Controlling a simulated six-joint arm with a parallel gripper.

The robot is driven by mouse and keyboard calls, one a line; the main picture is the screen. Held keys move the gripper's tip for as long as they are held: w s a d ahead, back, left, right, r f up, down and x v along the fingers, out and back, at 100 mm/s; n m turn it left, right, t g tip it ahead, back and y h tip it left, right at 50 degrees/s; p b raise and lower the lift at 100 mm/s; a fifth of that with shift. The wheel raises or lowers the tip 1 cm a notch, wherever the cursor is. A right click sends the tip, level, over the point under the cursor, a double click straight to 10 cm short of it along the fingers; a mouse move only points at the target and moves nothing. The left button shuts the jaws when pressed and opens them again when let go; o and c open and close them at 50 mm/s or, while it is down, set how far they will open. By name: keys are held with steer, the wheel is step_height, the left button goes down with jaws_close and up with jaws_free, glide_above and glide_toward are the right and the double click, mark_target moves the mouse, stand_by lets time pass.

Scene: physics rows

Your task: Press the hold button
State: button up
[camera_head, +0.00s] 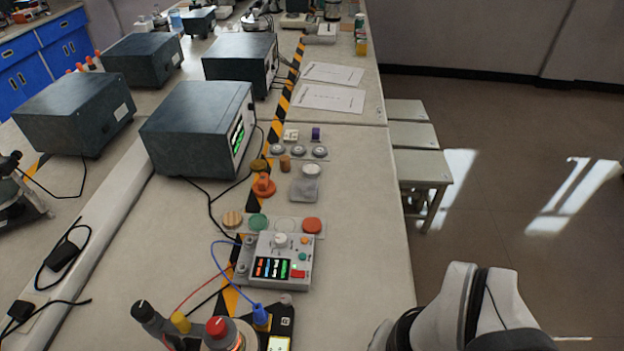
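A grey instrument box (253,282) sits on the bench in the lower middle, with a lit display (271,268) of coloured readouts. Its face carries a white knob (280,240), an orange knob (304,240), a small green button (302,257) and a red button (298,274). Behind it is a strip with several round caps, among them a green one (258,221) and a red one (312,225). Labels are too small to read, so I cannot tell which is the hold button. White and black links of my arm show at the lower right; my gripper is not visible.
An orange knob-shaped part (264,185) and a grey block (305,187) stand behind the strip. A black device (281,323) with a blue plug (261,315) and cables is in front. Dark boxes (200,127) stand at left. Bench right of the instrument is clear.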

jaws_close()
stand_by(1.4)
